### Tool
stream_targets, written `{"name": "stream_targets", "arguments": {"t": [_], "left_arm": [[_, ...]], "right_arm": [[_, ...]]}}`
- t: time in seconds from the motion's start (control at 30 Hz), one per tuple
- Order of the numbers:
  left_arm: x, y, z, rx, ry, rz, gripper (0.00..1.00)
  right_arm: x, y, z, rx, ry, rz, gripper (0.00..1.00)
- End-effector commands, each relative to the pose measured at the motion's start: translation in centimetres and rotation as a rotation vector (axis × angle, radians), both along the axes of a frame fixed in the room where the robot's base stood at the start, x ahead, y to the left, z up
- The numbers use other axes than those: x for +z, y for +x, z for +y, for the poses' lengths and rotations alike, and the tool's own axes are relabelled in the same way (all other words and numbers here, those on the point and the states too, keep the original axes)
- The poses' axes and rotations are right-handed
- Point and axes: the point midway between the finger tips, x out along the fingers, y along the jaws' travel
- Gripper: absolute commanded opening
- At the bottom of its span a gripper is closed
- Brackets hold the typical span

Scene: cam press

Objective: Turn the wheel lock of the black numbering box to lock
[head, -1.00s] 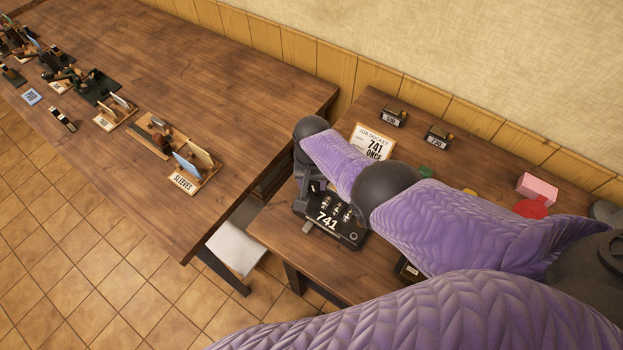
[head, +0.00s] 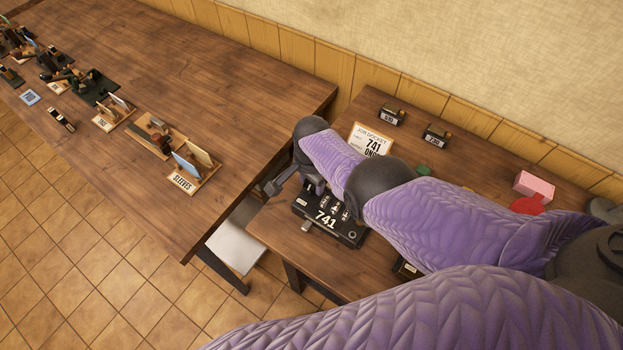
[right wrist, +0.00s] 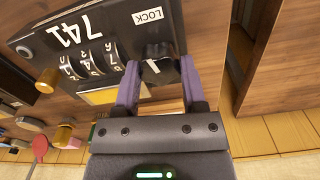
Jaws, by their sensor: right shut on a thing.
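The black numbering box (head: 352,233) stands on the small wooden table, with a large white 741 on it. In the right wrist view the box (right wrist: 105,20) shows three number dials, a white LOCK label (right wrist: 148,16) and a black wheel lock (right wrist: 157,58) with a white line. My right gripper (right wrist: 158,70) is shut on this wheel, one purple finger on each side. My left gripper is not in view.
A job docket card (head: 371,140) reading 741 ONCE stands behind my right arm. Two small black boxes (head: 391,115) (head: 437,135) are at the back. A pink block (head: 535,186) and red disc (head: 528,206) lie to the right. A long table (head: 210,80) is at left.

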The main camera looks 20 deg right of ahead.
Motion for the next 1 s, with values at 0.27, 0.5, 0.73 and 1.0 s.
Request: {"name": "stream_targets", "arguments": {"t": [0.27,0.5,0.73,1.0], "left_arm": [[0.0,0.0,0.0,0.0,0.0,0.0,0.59],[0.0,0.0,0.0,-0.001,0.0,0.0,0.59],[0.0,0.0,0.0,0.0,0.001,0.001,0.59],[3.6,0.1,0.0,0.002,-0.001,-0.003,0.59]], "right_arm": [[0.2,0.3,0.0,-0.018,-0.001,-0.009,0.0],[0.2,0.3,0.0,-0.017,-0.001,-0.009,0.0],[0.1,0.2,0.0,-0.017,-0.001,-0.005,0.68],[4.0,0.1,0.0,-0.017,0.001,-0.005,0.68]]}}
